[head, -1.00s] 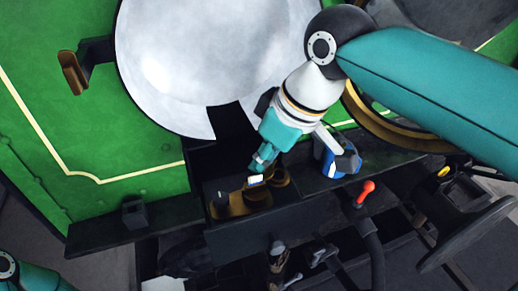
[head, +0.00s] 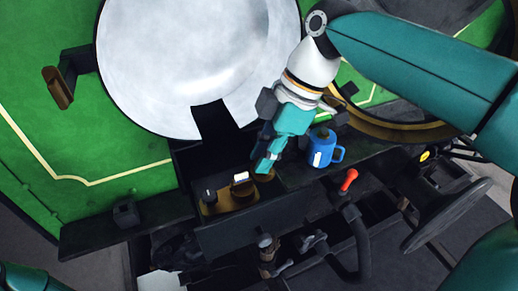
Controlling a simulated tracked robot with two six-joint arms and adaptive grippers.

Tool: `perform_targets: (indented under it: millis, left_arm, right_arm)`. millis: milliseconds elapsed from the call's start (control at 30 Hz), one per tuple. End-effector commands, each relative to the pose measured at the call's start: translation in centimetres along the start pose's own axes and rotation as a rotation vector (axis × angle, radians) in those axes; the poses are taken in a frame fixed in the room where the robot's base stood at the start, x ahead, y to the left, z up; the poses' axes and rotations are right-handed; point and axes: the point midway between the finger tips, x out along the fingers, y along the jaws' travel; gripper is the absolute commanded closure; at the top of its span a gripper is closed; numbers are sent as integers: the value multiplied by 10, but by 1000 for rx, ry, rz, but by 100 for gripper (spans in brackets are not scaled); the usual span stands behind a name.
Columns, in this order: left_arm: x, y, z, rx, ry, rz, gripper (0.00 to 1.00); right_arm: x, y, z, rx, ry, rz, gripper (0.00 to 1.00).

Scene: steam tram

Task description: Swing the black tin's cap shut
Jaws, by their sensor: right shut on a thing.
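A small dark tin (head: 242,189) with a pale label stands on a brass tray (head: 215,208) on the dark shelf below the big white disc. A small brownish round piece, which looks like its cap (head: 266,177), shows at its right. The piece is small and partly covered, so its exact angle is unclear. My right gripper (head: 264,168) reaches down from the upper right, its fingers at this piece and shut on it as far as I can see. My left gripper is out of view; only a bit of my left arm shows at the lower left.
A blue can (head: 322,148) with a handle stands right of my right gripper. A red-knobbed lever (head: 348,180) and a black handwheel (head: 445,215) stand further right. A small dark knob (head: 208,194) is at the tray's left end. Green panels flank the white disc (head: 195,60).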

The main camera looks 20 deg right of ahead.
Motion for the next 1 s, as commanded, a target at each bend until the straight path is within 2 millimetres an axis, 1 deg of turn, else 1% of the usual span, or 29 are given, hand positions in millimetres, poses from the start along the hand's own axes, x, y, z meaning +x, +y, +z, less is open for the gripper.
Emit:
perform_targets:
  millis: [200, 533, 567, 700, 1000]
  left_arm:
    - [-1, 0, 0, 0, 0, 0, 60]
    - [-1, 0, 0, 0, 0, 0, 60]
    - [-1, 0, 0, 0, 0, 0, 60]
    - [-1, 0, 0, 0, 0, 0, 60]
    - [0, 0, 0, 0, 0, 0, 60]
  right_arm:
    - [0, 0, 1, -30, -1, -12, 100]
    - [0, 0, 1, -32, -1, -13, 100]
    - [0, 0, 1, -32, -1, -13, 78]
    - [0, 0, 1, -32, -1, -13, 55]
    - [-1, 0, 1, -32, -1, -13, 54]
